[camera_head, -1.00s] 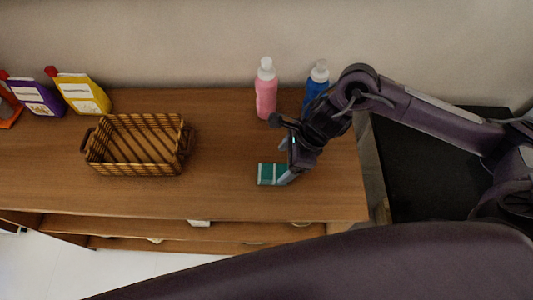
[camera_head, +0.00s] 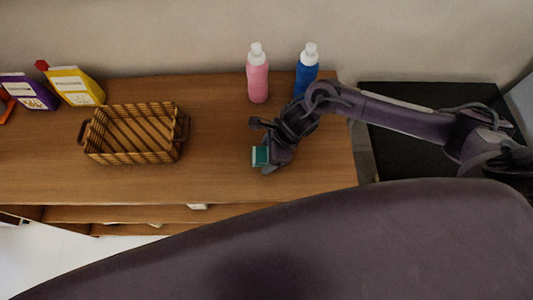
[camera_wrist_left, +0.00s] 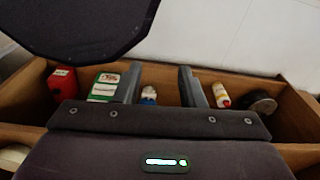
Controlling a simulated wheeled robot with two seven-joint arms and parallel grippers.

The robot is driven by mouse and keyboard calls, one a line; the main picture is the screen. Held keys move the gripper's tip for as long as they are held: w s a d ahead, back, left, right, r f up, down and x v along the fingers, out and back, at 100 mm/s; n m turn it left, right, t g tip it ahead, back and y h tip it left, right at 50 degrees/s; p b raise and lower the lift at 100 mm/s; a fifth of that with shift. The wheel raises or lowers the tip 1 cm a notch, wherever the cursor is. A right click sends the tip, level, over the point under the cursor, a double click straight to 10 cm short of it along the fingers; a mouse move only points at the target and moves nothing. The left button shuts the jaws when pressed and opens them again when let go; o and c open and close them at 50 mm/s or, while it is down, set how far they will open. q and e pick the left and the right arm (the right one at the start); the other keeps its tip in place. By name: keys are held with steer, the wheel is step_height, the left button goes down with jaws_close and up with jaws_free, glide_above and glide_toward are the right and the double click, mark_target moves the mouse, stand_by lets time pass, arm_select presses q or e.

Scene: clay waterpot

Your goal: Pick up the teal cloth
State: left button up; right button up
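The teal cloth (camera_head: 260,156) lies at the front right part of the wooden cabinet top, a small teal block with a pale stripe. My right gripper (camera_head: 267,154) is at the cloth, reaching in from the right and covering its right part. Its fingers are dark and partly hidden, so I cannot tell whether they are shut on the cloth or only around it.
A wicker basket (camera_head: 133,157) stands left of the cloth. A pink bottle (camera_head: 257,80) and a blue bottle (camera_head: 305,75) stand behind. Yellow (camera_head: 76,86) and purple (camera_head: 30,92) containers are at the left. The left wrist view shows an open wooden compartment (camera_wrist_left: 290,120) with several items.

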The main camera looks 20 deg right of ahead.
arm_select(q)
steer(key=shift+s+a, duration=0.1)
steer(key=shift+s, duration=0.5)
arm_select(e)
steer(key=c, duration=1)
arm_select(q)
steer(key=shift+f, duration=0.1)
arm_select(e)
steer(key=shift+r, duration=0.15)
